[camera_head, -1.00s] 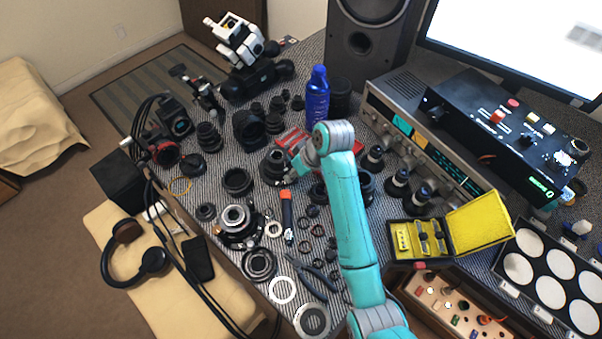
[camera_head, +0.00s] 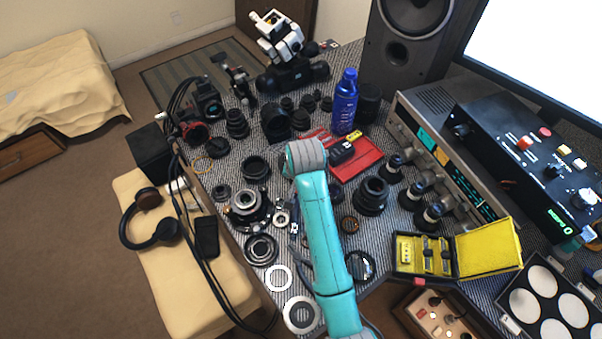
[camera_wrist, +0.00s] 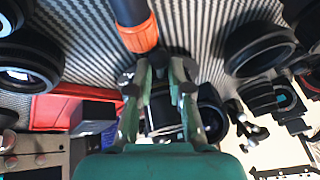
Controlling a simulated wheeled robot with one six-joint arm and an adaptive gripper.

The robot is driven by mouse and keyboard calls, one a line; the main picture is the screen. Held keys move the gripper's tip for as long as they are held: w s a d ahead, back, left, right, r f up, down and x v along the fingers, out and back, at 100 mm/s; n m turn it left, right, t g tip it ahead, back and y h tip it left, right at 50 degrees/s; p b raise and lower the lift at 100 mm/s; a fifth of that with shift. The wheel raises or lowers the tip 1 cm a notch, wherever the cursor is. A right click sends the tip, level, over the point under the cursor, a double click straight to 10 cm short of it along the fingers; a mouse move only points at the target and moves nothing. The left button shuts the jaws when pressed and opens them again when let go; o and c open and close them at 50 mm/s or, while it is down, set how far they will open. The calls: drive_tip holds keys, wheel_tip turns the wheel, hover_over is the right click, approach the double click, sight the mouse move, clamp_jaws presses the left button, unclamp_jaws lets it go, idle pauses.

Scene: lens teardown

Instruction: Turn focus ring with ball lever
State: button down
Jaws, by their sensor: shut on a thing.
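My gripper (camera_wrist: 165,68) has its two green fingers drawn close together over the striped mat in the wrist view. It is shut on a small dark part, with more dark shapes behind the fingers. I cannot make out a ball lever or a focus ring there. A black lens-like body (camera_wrist: 208,112) shows just behind and right of the fingers, partly hidden by them. An orange-ended tool (camera_wrist: 140,36) lies just past the fingertips. In the head view my arm's teal link hides the gripper and what it holds.
A red tray (camera_head: 369,161) with a black box (camera_head: 341,153) lies right of the arm, near a blue bottle (camera_head: 345,103). A black lens (camera_head: 371,196) stands right, another (camera_head: 256,168) left. An open yellow case (camera_head: 490,248) lies at front right. The mat is crowded.

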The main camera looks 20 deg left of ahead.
drive_tip(key=shift+s+a+f+m, duration=0.15)
drive_tip(key=shift+s+a+m, duration=0.05)
drive_tip(key=shift+m, duration=0.2)
drive_tip(key=shift+h, duration=0.3)
drive_tip(key=c, duration=1.1)
unclamp_jaws()
drive_tip(key=shift+a, duration=0.1)
drive_tip(key=shift+r, duration=0.4)
drive_tip(key=v, duration=1.1)
drive_tip(key=shift+s+d, duration=0.25)
drive_tip(key=shift+s, duration=0.05)
